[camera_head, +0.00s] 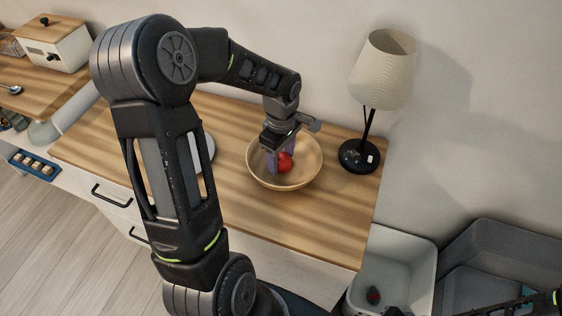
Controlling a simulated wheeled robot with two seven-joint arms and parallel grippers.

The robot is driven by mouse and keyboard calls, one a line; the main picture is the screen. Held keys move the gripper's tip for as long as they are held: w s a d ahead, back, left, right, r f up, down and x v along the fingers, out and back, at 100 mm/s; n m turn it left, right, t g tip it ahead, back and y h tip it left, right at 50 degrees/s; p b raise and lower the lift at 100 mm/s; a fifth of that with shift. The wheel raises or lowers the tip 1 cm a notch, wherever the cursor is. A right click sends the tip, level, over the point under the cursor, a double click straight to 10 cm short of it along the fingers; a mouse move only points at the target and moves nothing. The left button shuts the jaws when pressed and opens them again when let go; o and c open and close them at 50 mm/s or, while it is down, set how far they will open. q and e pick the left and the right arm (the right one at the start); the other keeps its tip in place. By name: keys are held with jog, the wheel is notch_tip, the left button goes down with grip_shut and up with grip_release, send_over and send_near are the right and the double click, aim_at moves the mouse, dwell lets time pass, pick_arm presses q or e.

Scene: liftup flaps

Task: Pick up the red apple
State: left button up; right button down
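The red apple (286,162) is in a round wooden bowl (313,165) on the wooden counter top. My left gripper (279,158) points down into the bowl, with its fingers at the apple. One finger covers the apple's left side. The frame does not show whether the fingers press on the apple. My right gripper is not in view; only a part of my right arm shows at the bottom right edge.
A table lamp (384,72) stands right of the bowl. A round pale object (204,152) is left of it, partly behind my arm. A wall rises behind the counter. Grey bins (407,248) stand at the lower right, one with a dark red object (374,295).

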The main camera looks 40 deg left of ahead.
aim_at(281, 157)
pick_arm(q)
jog(key=c, duration=0.9)
notch_tip(281, 157, up, 10)
jog(key=shift+r+b, duration=0.1)
jog(key=shift+b, duration=0.4)
